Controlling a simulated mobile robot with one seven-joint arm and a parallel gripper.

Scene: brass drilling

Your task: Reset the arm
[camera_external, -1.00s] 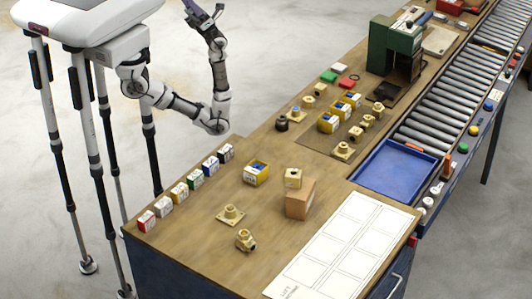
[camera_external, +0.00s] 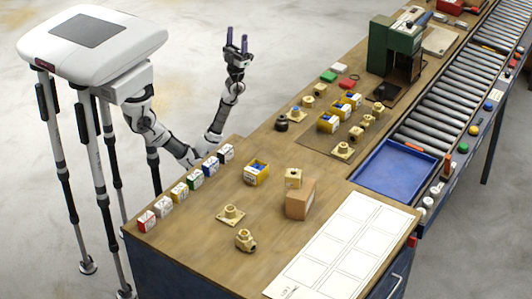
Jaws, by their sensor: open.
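My gripper (camera_external: 237,42) is raised in the air behind the far left edge of the wooden workbench (camera_external: 200,228). Its two dark fingers point up and stand apart with nothing between them. My arm is bent in a V shape, with the elbow low beside the bench edge and the forearm rising to the right. The gripper is clear of everything on the bench.
Several small coloured boxes (camera_external: 195,178) line the bench's left edge, close to my elbow. Brass fittings (camera_external: 230,214), a cardboard block (camera_external: 300,200), a blue tray (camera_external: 395,168) and a green machine (camera_external: 392,45) stand on the bench. A roller conveyor (camera_external: 450,100) runs along the right.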

